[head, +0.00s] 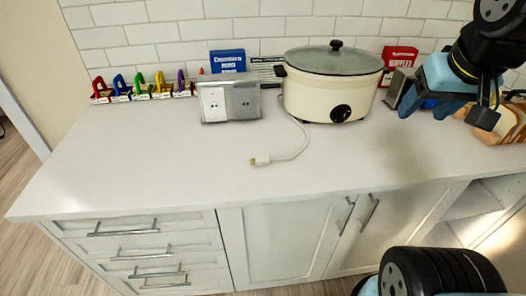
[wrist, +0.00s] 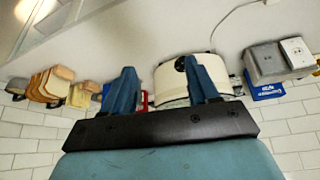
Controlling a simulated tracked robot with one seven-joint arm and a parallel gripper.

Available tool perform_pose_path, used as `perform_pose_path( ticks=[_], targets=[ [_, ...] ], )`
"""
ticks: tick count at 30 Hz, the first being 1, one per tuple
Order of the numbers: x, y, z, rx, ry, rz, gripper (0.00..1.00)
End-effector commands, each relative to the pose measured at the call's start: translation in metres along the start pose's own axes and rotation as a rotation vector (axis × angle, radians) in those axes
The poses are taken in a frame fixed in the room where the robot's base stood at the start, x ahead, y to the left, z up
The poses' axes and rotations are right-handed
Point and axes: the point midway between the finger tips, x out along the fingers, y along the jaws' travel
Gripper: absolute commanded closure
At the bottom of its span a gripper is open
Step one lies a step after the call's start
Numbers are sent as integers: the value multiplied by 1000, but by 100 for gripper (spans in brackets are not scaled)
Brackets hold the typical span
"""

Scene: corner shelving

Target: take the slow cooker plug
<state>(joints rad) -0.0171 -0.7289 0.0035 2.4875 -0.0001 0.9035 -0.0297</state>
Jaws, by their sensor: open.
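The slow cooker plug (head: 260,161) is a small pale plug lying on the white counter, at the end of a white cord (head: 301,145). The cord runs back to the cream slow cooker (head: 318,98), which has a glass lid and a black knob. My gripper (head: 424,106) is open and empty, above the counter to the right of the cooker and well away from the plug. In the wrist view, which looks upside down, my gripper (wrist: 163,70) has its fingers apart in front of the slow cooker (wrist: 175,82). The cord (wrist: 236,14) shows there, but the plug does not.
An outlet box (head: 228,101) stands left of the cooker. Several coloured items (head: 143,86) line the wall further left. A blue box (head: 228,61) and a red box (head: 400,60) stand behind. Bread (head: 512,122) is at the right. The counter's front is clear around the plug.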

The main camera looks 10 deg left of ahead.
Motion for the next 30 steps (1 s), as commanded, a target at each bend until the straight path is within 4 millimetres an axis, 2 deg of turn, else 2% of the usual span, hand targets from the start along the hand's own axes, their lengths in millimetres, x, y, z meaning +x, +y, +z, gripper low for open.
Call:
perform_pose_path(
  ticks=[5, 12, 16, 23, 27, 30],
  targets=[
    [14, -22, -25, -216, -64, -37, 40],
    [43, -83, -62, -636, -160, -120, 40],
    [61, -123, -74, -864, -206, -174, 40],
    [95, -201, -82, -1264, -274, -283, 40],
    [114, -246, -77, -1477, -305, -349, 40],
    [123, -271, -71, -1592, -320, -388, 40]
  ],
)
